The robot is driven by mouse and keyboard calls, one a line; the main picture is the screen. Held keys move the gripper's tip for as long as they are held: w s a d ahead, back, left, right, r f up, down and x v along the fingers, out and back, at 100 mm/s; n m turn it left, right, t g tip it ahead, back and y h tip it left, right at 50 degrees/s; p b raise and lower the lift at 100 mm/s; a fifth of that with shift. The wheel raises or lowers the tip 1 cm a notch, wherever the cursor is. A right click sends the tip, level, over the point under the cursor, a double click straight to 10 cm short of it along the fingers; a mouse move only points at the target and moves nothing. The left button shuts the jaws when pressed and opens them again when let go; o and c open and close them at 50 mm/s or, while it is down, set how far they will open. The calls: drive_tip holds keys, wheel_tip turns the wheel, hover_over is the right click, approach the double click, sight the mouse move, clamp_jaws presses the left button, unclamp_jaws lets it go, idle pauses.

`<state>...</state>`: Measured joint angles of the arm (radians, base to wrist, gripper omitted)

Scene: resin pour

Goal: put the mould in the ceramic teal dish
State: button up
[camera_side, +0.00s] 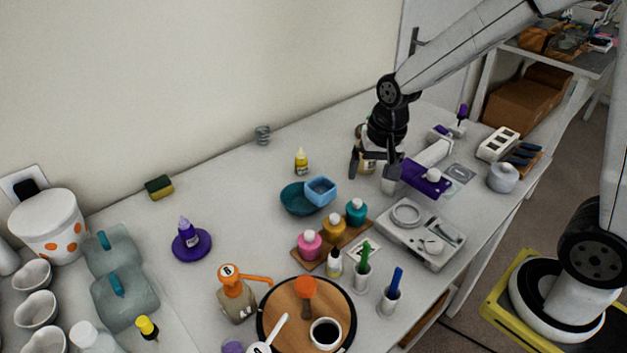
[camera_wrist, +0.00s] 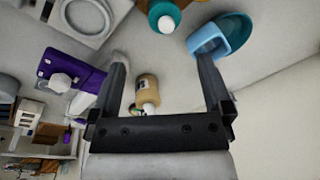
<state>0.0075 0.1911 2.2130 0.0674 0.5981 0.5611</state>
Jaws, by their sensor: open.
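The light blue square mould (camera_side: 320,189) is at the right side of the round teal dish (camera_side: 290,203), overlapping its rim. It looks tilted, partly in the dish; I cannot tell whether it also touches the table. In the wrist view the mould (camera_wrist: 205,39) and the dish (camera_wrist: 239,29) are at the upper right, beyond one fingertip. My gripper (camera_side: 374,168) is open and empty, above the table to the right of the dish and apart from the mould. Its fingers (camera_wrist: 164,66) are spread wide in the wrist view.
A tan bottle (camera_wrist: 147,90) with a white cap shows between the fingers, below them. A wooden rack (camera_side: 330,252) of pink, amber and teal bottles stands in front of the dish. A purple device (camera_side: 424,180) is right of my gripper.

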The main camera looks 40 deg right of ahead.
drive_tip(key=s+f+n+t, duration=0.1)
drive_tip(key=s+f+n, duration=0.1)
drive_tip(key=s+n, duration=0.5)
drive_tip(key=shift+s+d+f, duration=0.15)
drive_tip(key=shift+s+d, duration=0.05)
drive_tip(key=shift+s, duration=0.5)
idle(0.4)
